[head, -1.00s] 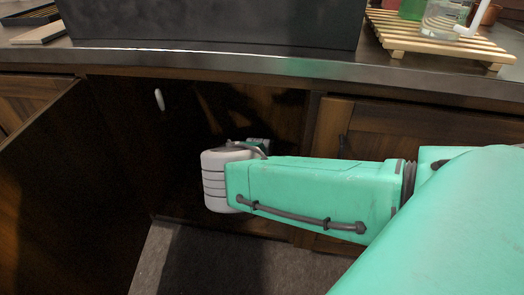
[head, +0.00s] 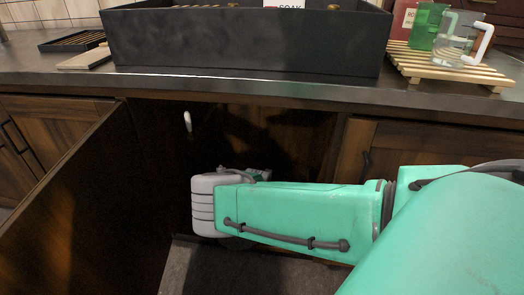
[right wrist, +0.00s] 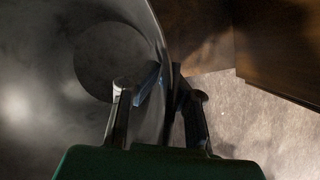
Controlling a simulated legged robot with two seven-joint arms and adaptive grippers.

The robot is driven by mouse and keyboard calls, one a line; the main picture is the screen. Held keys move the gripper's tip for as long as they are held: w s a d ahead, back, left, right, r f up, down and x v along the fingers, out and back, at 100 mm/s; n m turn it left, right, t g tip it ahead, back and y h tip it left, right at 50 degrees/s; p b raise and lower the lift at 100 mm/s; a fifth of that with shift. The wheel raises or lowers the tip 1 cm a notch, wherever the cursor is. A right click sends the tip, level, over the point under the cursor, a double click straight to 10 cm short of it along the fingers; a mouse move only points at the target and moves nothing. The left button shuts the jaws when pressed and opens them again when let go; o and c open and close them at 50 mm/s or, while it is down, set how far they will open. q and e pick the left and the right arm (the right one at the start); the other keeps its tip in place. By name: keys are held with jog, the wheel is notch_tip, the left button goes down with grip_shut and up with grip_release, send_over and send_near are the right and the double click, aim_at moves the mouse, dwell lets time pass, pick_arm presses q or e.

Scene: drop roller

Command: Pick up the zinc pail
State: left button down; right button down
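In the right wrist view the zinc pail (right wrist: 32,112) is a grey metal vessel, seen into its mouth, with its round darker bottom at the upper left. My right gripper (right wrist: 166,78) has one finger inside the pail and one outside. The fingers are close together with the pail's wall pinched between them at the rim. In the head view my right arm reaches into the open cabinet under the counter; the gripper's fingers and the pail are hidden there. My left gripper is not in view.
The open cabinet door (head: 75,215) stands at the left. The counter edge (head: 300,88) runs above my arm. On top are a black box (head: 245,45), a slatted wooden rack (head: 410,65) with a green cup (head: 428,25) and a clear mug (head: 455,40), and a dark tray (head: 70,40).

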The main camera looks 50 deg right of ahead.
jog(key=shift+a+f, duration=0.2)
jog(key=shift+a, duration=0.55)
jog(key=shift+d, duration=0.15)
jog(key=c, duration=1.6)
grip_release()
jog(key=shift+d+f, duration=0.1)
jog(key=shift+c, duration=0.2)
jog(key=shift+d, duration=0.1)
jog(key=shift+r, duration=0.2)
jog(key=shift+r, duration=0.3)
jog(key=v, duration=1.1)
